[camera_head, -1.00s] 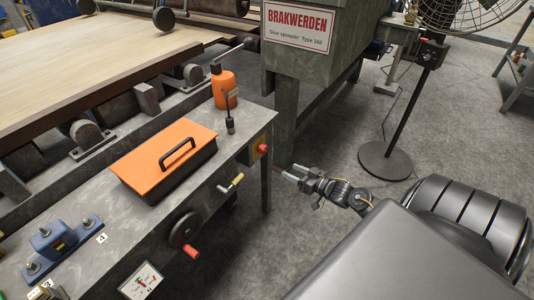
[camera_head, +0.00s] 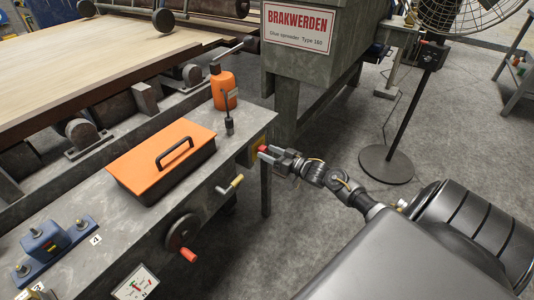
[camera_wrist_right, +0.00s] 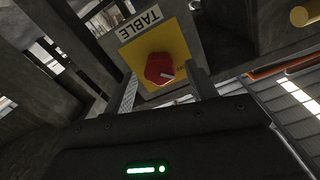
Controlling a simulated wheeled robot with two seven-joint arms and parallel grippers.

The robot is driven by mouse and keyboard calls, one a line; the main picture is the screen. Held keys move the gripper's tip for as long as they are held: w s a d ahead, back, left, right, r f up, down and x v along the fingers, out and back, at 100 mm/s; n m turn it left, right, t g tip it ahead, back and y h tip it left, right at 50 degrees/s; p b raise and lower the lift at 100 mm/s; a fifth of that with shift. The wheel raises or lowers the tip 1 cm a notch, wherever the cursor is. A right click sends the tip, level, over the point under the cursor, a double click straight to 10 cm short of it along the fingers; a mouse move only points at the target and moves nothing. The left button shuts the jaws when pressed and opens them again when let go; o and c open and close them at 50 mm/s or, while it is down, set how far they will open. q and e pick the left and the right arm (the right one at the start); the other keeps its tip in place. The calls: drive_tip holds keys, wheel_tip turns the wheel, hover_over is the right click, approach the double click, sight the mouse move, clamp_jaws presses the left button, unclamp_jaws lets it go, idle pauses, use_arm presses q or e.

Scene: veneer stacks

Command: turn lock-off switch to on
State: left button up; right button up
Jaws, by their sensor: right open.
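The lock-off switch is a red knob (camera_wrist_right: 160,66) on a yellow plate (camera_wrist_right: 182,40) in the right wrist view, under a label reading "TABLE". A pale mark shows on the knob's face. In the head view the red knob (camera_head: 262,149) is on the right end of the grey machine bench, partly hidden by my right gripper (camera_head: 269,154). In the right wrist view my right gripper (camera_wrist_right: 166,90) is open, with one finger on each side of the knob and visible gaps between. My left gripper is not in view.
A fan stand (camera_head: 386,164) is at right on open floor.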

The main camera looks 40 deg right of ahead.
drive_tip(key=shift+w+a, duration=0.15)
drive_tip(key=shift+w, duration=0.55)
drive_tip(key=c, duration=1)
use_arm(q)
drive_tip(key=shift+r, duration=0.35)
